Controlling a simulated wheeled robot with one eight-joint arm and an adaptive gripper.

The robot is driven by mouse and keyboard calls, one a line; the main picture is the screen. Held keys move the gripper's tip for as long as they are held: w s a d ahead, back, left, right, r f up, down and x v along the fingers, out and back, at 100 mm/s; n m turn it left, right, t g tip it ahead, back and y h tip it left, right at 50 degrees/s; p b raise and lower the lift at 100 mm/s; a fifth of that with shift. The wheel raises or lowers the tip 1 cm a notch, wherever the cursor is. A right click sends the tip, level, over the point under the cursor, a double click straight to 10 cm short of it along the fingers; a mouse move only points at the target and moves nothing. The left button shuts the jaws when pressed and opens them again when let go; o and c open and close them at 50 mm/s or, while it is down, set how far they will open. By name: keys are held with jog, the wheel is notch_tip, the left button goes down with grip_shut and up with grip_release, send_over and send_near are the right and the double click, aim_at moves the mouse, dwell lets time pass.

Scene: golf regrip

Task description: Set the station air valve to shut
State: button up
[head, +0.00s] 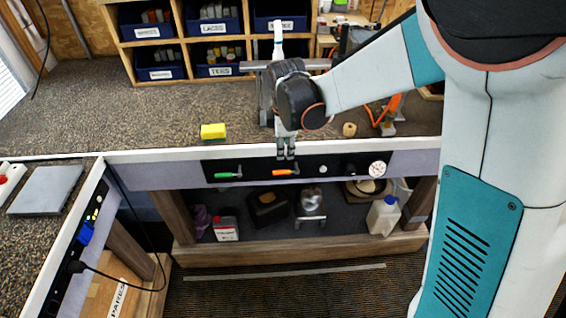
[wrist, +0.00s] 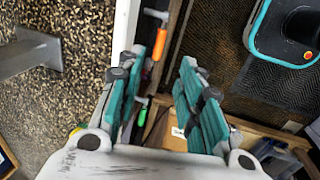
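A black panel (head: 330,160) on the front of the bench carries two lever handles, both lying roughly along it. The green handle (head: 228,175) is at the left and the orange handle (head: 285,172) is right of it. I cannot read which is the station air valve. My gripper (head: 286,154) points down at the bench's front edge, just above the orange handle in the picture. In the wrist view my gripper (wrist: 163,62) is open and empty. The orange handle (wrist: 158,51) shows near its fingertips, and the green handle (wrist: 143,104) shows between the fingers.
A round gauge (head: 377,169) and small knobs sit right of the handles. A yellow sponge (head: 213,131) lies on the bench top. A grey metal vise (head: 265,90) stands behind my gripper. Bottles, including a white jug (head: 383,215), stand on the lower shelf. A cable hangs at the left.

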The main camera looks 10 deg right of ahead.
aim_at(284, 171)
jog(key=f+b, duration=0.1)
jog(key=f, duration=0.3)
jog(key=w+f+b, duration=0.1)
jog(key=f, duration=0.3)
jog(key=w+f+b, duration=0.1)
jog(key=f+b, duration=0.1)
jog(key=f, duration=0.2)
jog(key=shift+w+f, duration=0.25)
jog(key=shift+f, duration=0.15)
grip_shut()
